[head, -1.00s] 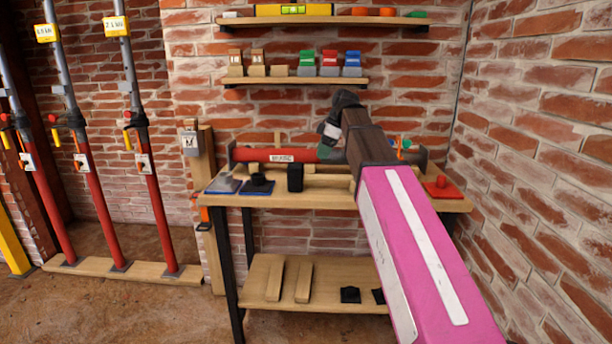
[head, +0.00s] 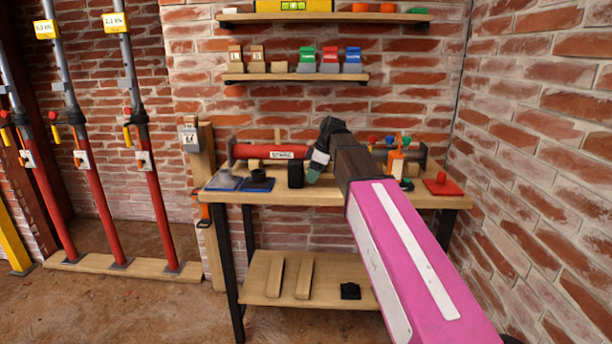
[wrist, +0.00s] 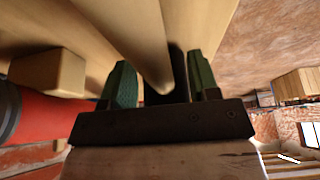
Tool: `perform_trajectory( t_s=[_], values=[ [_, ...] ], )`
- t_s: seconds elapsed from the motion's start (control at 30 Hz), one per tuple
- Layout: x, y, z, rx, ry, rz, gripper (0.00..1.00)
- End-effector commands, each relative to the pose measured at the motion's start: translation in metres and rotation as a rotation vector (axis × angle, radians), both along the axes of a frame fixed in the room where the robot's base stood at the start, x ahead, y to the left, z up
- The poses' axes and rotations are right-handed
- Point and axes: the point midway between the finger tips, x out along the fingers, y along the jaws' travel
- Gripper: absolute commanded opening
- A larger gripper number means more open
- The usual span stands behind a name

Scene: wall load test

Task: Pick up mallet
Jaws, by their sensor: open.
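A black block that looks like the mallet's head (head: 295,174) stands on the workbench (head: 340,197), left of my gripper (head: 315,167) in the head view. My gripper's green fingers reach down close beside it, with a small gap or light contact; I cannot tell which. In the wrist view my gripper (wrist: 160,88) is open. A pale wooden rod, probably the mallet's handle (wrist: 135,40), comes down toward the space between the fingers, with a dark shape behind it. My arm hides part of the bench.
A red pipe (head: 262,151) lies along the back of the bench. Blue trays (head: 224,183) stand left, a red plate (head: 440,187) right. Shelves (head: 295,77) hang above. The brick wall (head: 540,180) closes the right side.

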Motion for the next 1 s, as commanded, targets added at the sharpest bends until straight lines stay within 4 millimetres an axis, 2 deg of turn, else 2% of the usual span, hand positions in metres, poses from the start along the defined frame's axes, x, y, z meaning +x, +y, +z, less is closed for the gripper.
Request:
perform_trajectory(
  t_s=[0.2,0.37,0.4,0.77,0.87,1.0],
  values=[
    [0.000,0.000,-0.001,0.000,-0.001,0.000,0.55],
    [0.000,0.001,-0.001,0.000,-0.001,0.000,0.03],
    [0.000,0.001,-0.001,0.000,-0.001,0.000,0.00],
    [0.001,0.001,0.003,0.001,-0.001,0.000,0.00],
    [0.001,0.001,0.013,0.002,-0.002,0.000,0.00],
    [0.002,0.001,0.036,0.002,-0.003,0.000,0.00]
  ],
)
